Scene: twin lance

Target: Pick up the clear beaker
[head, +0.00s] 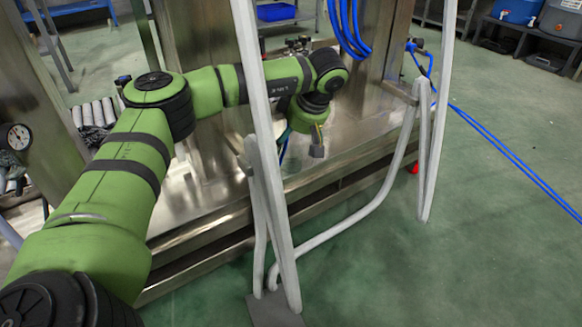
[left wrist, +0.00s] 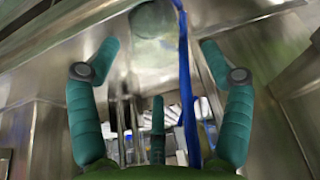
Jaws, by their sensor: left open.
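My right gripper is in neither view.
A pale tubular frame (head: 262,130) stands in front of the steel bench (head: 205,205), close to my left arm. A blue hose (left wrist: 187,90) runs down between the fingers in the wrist view. Blue hoses (head: 348,30) hang above the bench. Green floor at right is mostly clear.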

